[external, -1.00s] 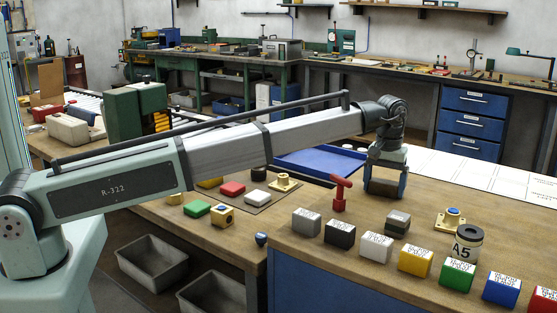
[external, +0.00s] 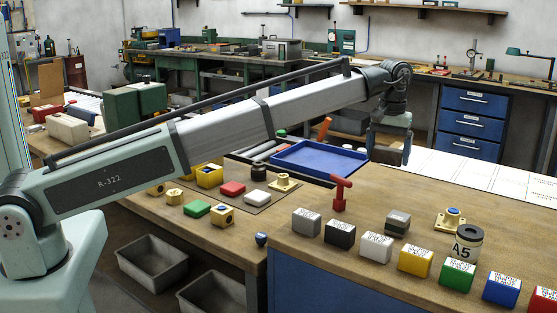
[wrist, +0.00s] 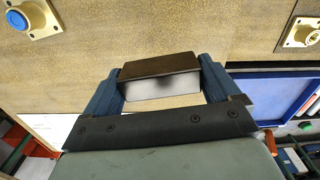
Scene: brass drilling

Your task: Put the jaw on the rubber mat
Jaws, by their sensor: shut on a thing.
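My gripper (external: 390,150) is raised above the back part of the right bench top. It is shut on the jaw (wrist: 160,84), a block with a dark top and a shiny silver-grey side. In the wrist view the jaw sits between the two blue fingers of my gripper (wrist: 160,78). In the external view the fingers largely hide it. A flat brownish-grey mat (external: 240,203) lies on the left bench with small blocks on it; I cannot tell for sure that it is rubber.
A red T-shaped piece (external: 340,193) stands on the near bench. A blue tray (external: 318,160) lies behind it. A grey two-tone block (external: 397,223), a labelled A5 cylinder (external: 467,245) and a row of coloured blocks occupy the front.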

